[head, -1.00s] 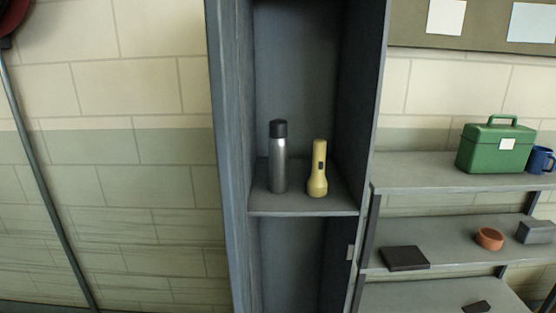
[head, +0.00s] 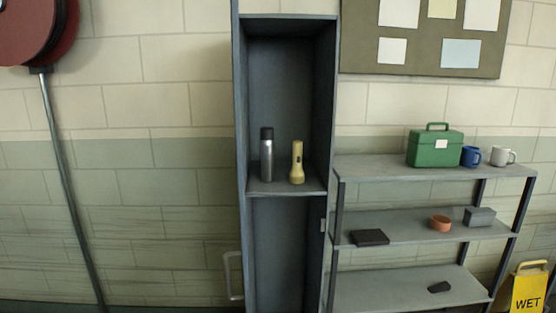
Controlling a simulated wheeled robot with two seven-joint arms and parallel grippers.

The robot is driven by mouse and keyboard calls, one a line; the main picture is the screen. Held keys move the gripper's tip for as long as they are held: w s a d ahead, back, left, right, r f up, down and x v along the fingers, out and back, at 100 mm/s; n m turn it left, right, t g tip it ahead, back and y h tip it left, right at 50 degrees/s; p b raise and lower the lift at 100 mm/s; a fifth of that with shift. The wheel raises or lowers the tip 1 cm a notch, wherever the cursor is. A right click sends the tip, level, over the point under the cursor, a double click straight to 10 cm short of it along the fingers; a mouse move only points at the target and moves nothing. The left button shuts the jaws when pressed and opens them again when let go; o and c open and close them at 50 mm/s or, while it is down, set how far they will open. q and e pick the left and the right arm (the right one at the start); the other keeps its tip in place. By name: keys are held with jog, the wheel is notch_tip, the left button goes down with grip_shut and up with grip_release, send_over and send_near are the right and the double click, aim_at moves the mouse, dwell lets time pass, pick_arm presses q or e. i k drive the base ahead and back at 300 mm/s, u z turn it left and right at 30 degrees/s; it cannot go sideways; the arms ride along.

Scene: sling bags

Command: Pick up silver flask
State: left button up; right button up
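The silver flask (head: 267,158) stands upright on a shelf inside a tall, narrow grey-blue locker (head: 287,193). It has a dark cap and a metallic body. A yellow flashlight (head: 297,165) stands upright just to its right on the same shelf, with a small gap between them. The flask is in plain sight through the open front of the locker. Neither of my grippers is in the head view.
A grey shelf unit (head: 350,171) stands right of the locker, holding a green box (head: 435,150), a blue mug (head: 470,157) and a white mug (head: 502,156). A yellow wet-floor sign (head: 529,290) is at lower right. A red reel (head: 40,30) hangs upper left.

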aim_at(266, 144)
jog(key=z, duration=1.7)
jog(key=i, duration=1.5)
jog(key=u, duration=3.3)
